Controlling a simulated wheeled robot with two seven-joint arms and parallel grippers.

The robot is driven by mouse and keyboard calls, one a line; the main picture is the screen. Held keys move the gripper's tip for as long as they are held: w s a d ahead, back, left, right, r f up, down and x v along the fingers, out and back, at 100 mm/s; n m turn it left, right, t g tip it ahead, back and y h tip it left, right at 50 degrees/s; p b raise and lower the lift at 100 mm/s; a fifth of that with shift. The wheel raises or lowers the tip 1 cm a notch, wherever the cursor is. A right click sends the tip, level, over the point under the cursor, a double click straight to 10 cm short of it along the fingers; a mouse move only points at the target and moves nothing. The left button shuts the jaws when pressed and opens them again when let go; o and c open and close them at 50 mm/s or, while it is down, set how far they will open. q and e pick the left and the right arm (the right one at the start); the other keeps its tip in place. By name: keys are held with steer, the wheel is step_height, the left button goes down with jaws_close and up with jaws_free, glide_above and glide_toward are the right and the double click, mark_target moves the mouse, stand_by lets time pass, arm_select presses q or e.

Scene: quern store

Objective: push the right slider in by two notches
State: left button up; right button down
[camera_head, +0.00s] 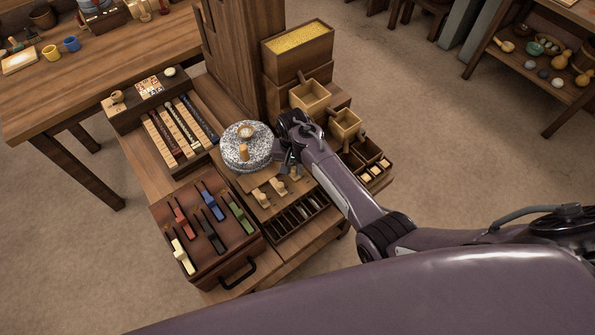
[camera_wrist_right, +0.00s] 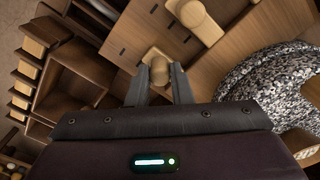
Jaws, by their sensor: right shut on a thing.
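The right slider (camera_head: 296,173) is the rightmost of three pale wooden knobs on the plank beside the quern. In the right wrist view its rounded knob (camera_wrist_right: 157,60) sits between the two fingertips. My right gripper (camera_head: 289,165) is shut on this knob; it also shows in the wrist view (camera_wrist_right: 160,78). The middle slider (camera_head: 280,187) and the left slider (camera_head: 262,196) stand clear of the gripper. A neighbouring knob shows in the wrist view (camera_wrist_right: 198,20). The lower part of the right slider and its notches are hidden or too small to read. My left gripper is not seen.
The speckled stone quern (camera_head: 236,160) stands close left of my right gripper. Open wooden boxes (camera_head: 310,97) stand behind and right. A slotted tray (camera_head: 300,217) lies in front. A brown case with coloured sliders (camera_head: 207,262) sits front left.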

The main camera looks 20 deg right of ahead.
steer(key=shift+w+a, duration=0.15)
steer(key=shift+w, duration=0.4)
steer(key=shift+r, duration=0.15)
steer(key=c, duration=1.6)
jaws_free()
steer(key=shift+c, duration=0.2)
steer(key=o, duration=0.4)
steer(key=shift+w, duration=0.15)
steer(key=shift+c, duration=0.2)
step_height(320, 180, up, 8)
steer(key=shift+f, duration=0.25)
